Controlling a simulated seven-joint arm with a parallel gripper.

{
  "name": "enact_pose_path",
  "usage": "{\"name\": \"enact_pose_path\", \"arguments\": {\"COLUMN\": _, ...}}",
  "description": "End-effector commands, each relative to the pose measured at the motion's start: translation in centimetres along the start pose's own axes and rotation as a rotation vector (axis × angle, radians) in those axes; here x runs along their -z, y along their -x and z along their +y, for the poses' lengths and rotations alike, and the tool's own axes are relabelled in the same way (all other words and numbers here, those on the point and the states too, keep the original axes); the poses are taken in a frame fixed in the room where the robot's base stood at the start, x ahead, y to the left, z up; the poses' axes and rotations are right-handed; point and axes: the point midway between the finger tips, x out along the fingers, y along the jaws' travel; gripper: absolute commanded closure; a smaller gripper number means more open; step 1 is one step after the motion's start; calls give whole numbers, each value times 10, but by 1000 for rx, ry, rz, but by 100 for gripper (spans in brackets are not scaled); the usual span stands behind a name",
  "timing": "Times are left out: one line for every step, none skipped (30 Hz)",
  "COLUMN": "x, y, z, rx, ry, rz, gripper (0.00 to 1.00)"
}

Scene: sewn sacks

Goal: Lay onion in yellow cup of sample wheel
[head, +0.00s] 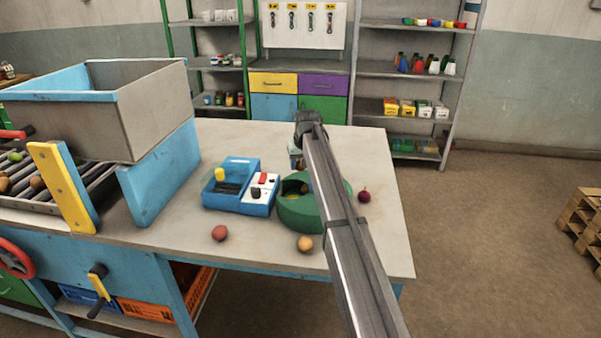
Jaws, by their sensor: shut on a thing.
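The sample wheel seems to be the round green piece (298,217) on the bench, partly covered by my arm. Its hollow top shows some yellowish and dark parts, but I cannot make out a yellow cup clearly. My gripper (298,160) is beyond the wheel, mostly behind my wrist. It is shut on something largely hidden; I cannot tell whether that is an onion. A yellow-brown round vegetable (304,243), onion-like, lies in front of the wheel. A dark purple-red round one (364,196) lies to its right.
A blue tray unit (232,200) with a yellow piece and a white switch panel (261,192) stands left of the wheel. A reddish round vegetable (219,233) lies near the front edge. A large grey bin (155,108) stands at left.

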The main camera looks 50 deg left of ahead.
Motion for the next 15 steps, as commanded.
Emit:
{"name": "enact_pose_path", "arguments": {"x": -1, "y": -3, "z": 0, "rx": 0, "ry": 0, "rz": 0, "gripper": 84}}
{"name": "enact_pose_path", "arguments": {"x": -2, "y": -5, "z": 0, "rx": 0, "ry": 0, "rz": 0, "gripper": 84}}
{"name": "enact_pose_path", "arguments": {"x": -4, "y": -8, "z": 0, "rx": 0, "ry": 0, "rz": -1, "gripper": 84}}
{"name": "enact_pose_path", "arguments": {"x": -5, "y": -11, "z": 0, "rx": 0, "ry": 0, "rz": -1, "gripper": 84}}
{"name": "enact_pose_path", "arguments": {"x": -7, "y": -14, "z": 0, "rx": 0, "ry": 0, "rz": -2, "gripper": 84}}
{"name": "enact_pose_path", "arguments": {"x": -9, "y": -19, "z": 0, "rx": 0, "ry": 0, "rz": -2, "gripper": 84}}
{"name": "enact_pose_path", "arguments": {"x": -10, "y": -23, "z": 0, "rx": 0, "ry": 0, "rz": -2, "gripper": 84}}
{"name": "enact_pose_path", "arguments": {"x": -12, "y": -26, "z": 0, "rx": 0, "ry": 0, "rz": -2, "gripper": 84}}
{"name": "enact_pose_path", "arguments": {"x": -13, "y": -30, "z": 0, "rx": 0, "ry": 0, "rz": -1, "gripper": 84}}
{"name": "enact_pose_path", "arguments": {"x": -14, "y": -32, "z": 0, "rx": 0, "ry": 0, "rz": 0, "gripper": 84}}
{"name": "enact_pose_path", "arguments": {"x": -14, "y": -34, "z": 0, "rx": 0, "ry": 0, "rz": 0, "gripper": 84}}
{"name": "enact_pose_path", "arguments": {"x": -15, "y": -35, "z": 0, "rx": 0, "ry": 0, "rz": 0, "gripper": 84}}
{"name": "enact_pose_path", "arguments": {"x": -15, "y": -35, "z": 0, "rx": 0, "ry": 0, "rz": 0, "gripper": 84}}
{"name": "enact_pose_path", "arguments": {"x": -14, "y": -35, "z": 0, "rx": 0, "ry": 0, "rz": 0, "gripper": 84}}
{"name": "enact_pose_path", "arguments": {"x": -14, "y": -35, "z": 0, "rx": 0, "ry": 0, "rz": 0, "gripper": 84}}
